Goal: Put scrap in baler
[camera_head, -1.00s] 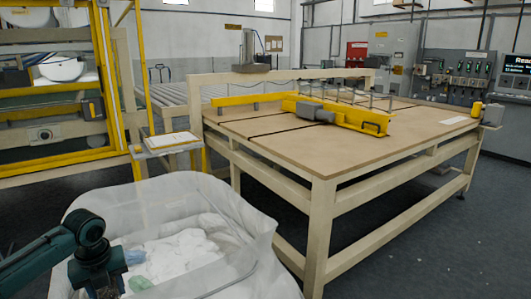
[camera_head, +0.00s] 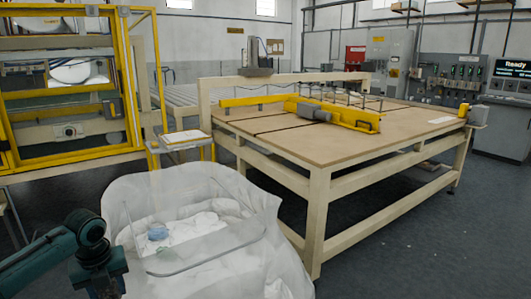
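White scrap wadding (camera_head: 196,226) lies inside a large bag-like bin (camera_head: 268,262) of translucent white plastic at the lower middle. A small blue piece (camera_head: 158,232) and a greenish piece (camera_head: 167,253) lie among it. A thin grey rounded hoop crosses the bin's opening. My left arm comes in from the lower left, its wrist pointing down beside the bin's left side; its fingertips are cut off or hidden. My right gripper is not in view. I cannot tell which machine is the baler.
A yellow-framed machine (camera_head: 137,80) with white rolls behind it stands at the left. A small shelf with papers (camera_head: 184,137) sits beside it. A large beige table (camera_head: 400,140) with a yellow carriage (camera_head: 340,114) fills the middle. Grey floor is open at the lower right.

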